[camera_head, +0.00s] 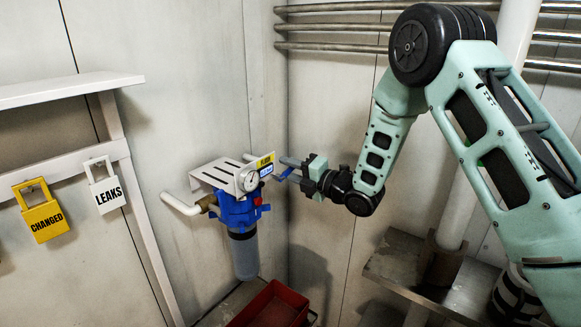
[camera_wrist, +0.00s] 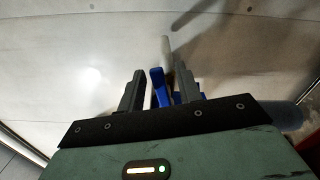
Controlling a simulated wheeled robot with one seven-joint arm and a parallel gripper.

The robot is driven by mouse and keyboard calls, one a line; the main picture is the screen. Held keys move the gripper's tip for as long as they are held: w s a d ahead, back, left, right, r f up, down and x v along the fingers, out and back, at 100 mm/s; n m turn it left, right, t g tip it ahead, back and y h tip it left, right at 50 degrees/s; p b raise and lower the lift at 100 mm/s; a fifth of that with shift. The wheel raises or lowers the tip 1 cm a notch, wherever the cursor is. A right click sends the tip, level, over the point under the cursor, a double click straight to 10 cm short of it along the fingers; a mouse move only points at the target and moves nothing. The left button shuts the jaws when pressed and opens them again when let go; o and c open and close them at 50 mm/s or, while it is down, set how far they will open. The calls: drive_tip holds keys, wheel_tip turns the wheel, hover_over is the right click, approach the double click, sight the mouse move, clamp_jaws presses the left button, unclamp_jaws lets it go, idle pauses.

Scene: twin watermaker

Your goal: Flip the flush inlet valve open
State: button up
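The flush inlet valve appears as a small blue lever (camera_head: 284,174) at the right side of a blue filter housing (camera_head: 238,212), just by my fingertips. Contact with the right finger cannot be told. The valve body is mostly hidden behind my gripper.
A white pipe (camera_head: 180,205) runs out left. A red bin (camera_head: 272,306) lies below. Yellow (camera_head: 41,212) and white (camera_head: 104,188) tags hang at left. Metal pipes (camera_head: 335,27) line the back wall.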

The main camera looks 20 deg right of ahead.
clamp_jaws()
drive_tip(key=f+m+b, duration=0.1)
drive_tip(key=b, duration=0.2)
drive_tip(key=shift+f+m+b, duration=0.1)
drive_tip(key=shift+m+b, duration=0.6)
drive_tip(key=shift+m, duration=0.3)
unclamp_jaws()
drive_tip(key=b+v, duration=0.5)
drive_tip(key=v, duration=1.2)
drive_tip(key=shift+s+d, duration=0.15)
